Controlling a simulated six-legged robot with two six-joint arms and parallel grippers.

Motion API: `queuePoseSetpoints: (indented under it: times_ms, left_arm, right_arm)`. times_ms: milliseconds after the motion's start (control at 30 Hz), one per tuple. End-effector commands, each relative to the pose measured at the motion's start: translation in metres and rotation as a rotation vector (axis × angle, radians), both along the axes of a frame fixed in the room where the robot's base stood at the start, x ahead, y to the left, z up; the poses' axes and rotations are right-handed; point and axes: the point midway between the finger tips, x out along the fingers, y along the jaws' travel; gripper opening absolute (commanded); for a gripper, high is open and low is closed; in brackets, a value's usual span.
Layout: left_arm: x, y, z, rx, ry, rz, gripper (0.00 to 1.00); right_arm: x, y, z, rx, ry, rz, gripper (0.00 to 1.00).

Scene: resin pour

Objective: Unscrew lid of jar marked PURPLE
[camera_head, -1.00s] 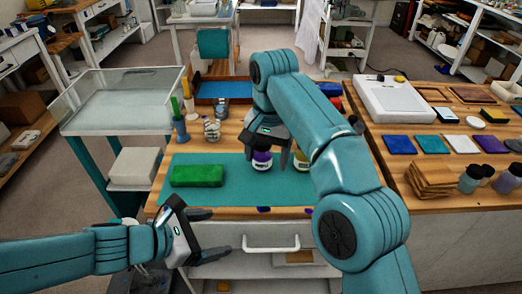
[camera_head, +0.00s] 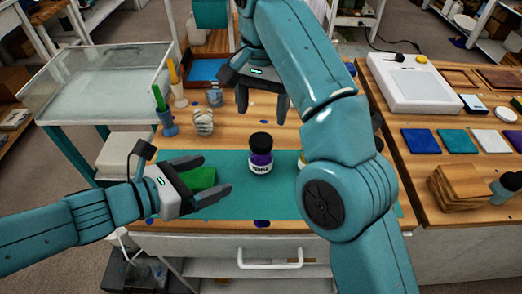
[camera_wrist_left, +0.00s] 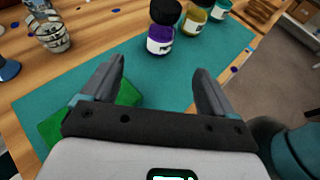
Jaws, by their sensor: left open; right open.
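The jar marked PURPLE (camera_head: 261,155) stands upright on the teal mat (camera_head: 230,205), with a black lid (camera_head: 261,141) on it and a purple band above a white label. It also shows in the left wrist view (camera_wrist_left: 160,40), beyond my fingers. My left gripper (camera_head: 217,174) is open and empty, left of the jar and apart from it, over the green block (camera_head: 203,180). My right gripper (camera_head: 262,108) is open and empty, raised behind the jar and apart from it. My right arm hides part of the mat.
More jars, one with a yellow band (camera_wrist_left: 194,18), stand right of the purple one, mostly hidden by my right arm in the head view. A patterned cup (camera_head: 203,122) and tool holders stand at the back left. A drawer handle (camera_head: 270,258) juts out in front.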

Motion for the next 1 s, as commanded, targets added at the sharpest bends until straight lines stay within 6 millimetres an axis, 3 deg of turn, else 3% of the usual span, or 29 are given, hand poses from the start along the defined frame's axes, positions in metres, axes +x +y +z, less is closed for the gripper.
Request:
queuePoseSetpoints:
  times_ms: [267, 700, 1000]
  left_arm:
    - [0.009, -0.019, -0.010, -0.005, 0.002, -0.004, 0.87]
    - [0.066, -0.084, -0.047, -0.001, 0.002, -0.002, 0.87]
    - [0.093, -0.109, -0.061, -0.002, -0.001, 0.003, 0.87]
  right_arm:
    - [-0.006, 0.001, 0.002, 0.000, 0.002, -0.003, 0.74]
    - [-0.007, 0.001, 0.001, -0.003, 0.006, 0.000, 0.74]
    - [-0.005, 0.001, 0.000, -0.003, 0.006, 0.000, 0.74]
